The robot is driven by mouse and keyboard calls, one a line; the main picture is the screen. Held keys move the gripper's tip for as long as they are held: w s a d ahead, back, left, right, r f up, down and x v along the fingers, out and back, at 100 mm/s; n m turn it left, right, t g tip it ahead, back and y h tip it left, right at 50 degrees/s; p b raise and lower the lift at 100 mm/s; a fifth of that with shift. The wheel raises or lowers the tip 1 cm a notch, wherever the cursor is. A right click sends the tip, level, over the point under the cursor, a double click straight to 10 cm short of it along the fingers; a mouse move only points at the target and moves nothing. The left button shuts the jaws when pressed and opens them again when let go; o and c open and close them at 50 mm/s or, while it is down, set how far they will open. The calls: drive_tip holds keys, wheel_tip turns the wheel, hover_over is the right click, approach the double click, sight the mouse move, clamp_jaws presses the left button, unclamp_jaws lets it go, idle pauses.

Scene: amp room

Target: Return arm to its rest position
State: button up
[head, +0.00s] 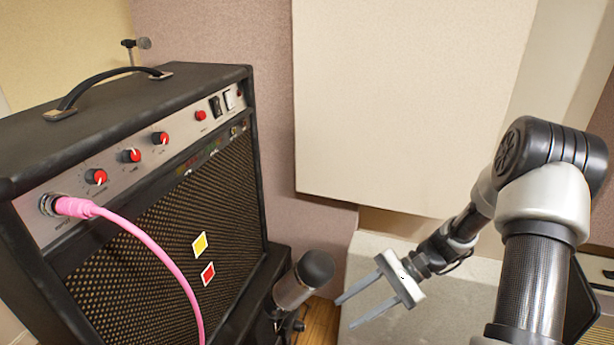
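My arm (540,245) comes in from the lower right, bends at a dark elbow joint and reaches down and left. My gripper (346,313) is at the lower middle, its two grey fingers spread apart and pointing left. Nothing shows between the fingers. It is to the right of the amplifier (150,220) and the microphone, apart from both in the picture.
The amplifier has red knobs, switches and a handle on top. A pink cable (160,257) is plugged into its front panel and hangs down. A microphone (300,282) stands before it. A cream panel (400,95) is on the wall behind. A light grey block (450,305) lies behind my gripper.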

drive_tip(key=s+d+r+n+t+h, duration=0.2)
drive_tip(key=s+r+n+t+h, duration=0.4)
drive_tip(key=r, duration=0.7)
drive_tip(key=s+d+r+n+t+h, duration=0.1)
drive_tip(key=s+r+n+t+h, duration=0.35)
drive_tip(key=r, duration=0.95)
wheel_tip(320, 180, up, 19)
drive_tip(key=s+g+p, duration=0.1)
drive_tip(key=s+p, duration=0.1)
drive_tip(key=p, duration=1.6)
drive_tip(key=shift+s+d+f+h+p, duration=0.2)
drive_tip(key=shift+s+h+p, duration=0.15)
drive_tip(key=shift+g, duration=0.25)
drive_tip(key=shift+c, duration=0.9)
drive_tip(key=shift+a, duration=0.1)
